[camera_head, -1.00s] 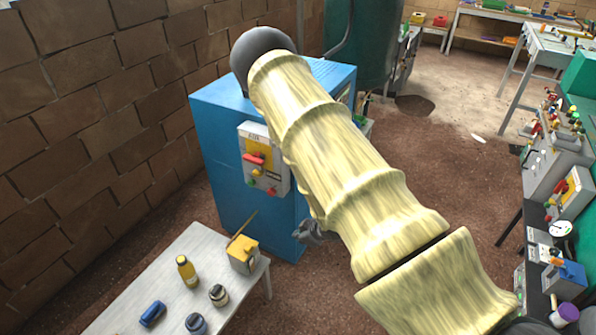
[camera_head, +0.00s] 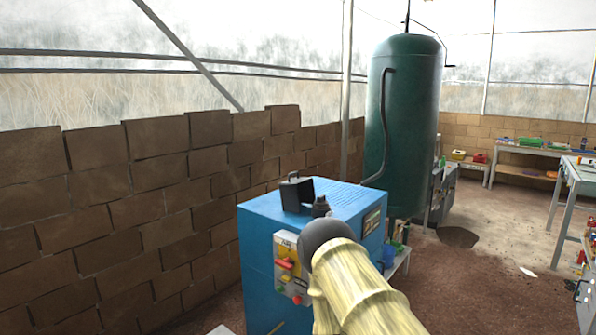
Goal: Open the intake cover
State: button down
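A blue cabinet machine (camera_head: 262,255) stands against the brick wall. On its top sits a small black boxy fitting (camera_head: 297,193), which looks like the intake cover. I cannot tell whether it is open or closed. A smaller dark fitting (camera_head: 320,207) sits right of it, just beyond the dark joint of my arm. My pale arm rises from the bottom of the picture, in front of the cabinet's right side. My gripper is not visible; the arm or the picture edge hides it.
A control panel (camera_head: 289,268) with a red handle and buttons is on the cabinet's front. A tall green tank (camera_head: 403,120) stands behind it, with a hose down its side. Brown floor (camera_head: 480,290) is open to the right, before the benches.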

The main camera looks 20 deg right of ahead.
aim_at(293, 192)
jog(key=z, duration=0.6)
jog(key=i, duration=1.3)
jog(key=u, duration=0.15)
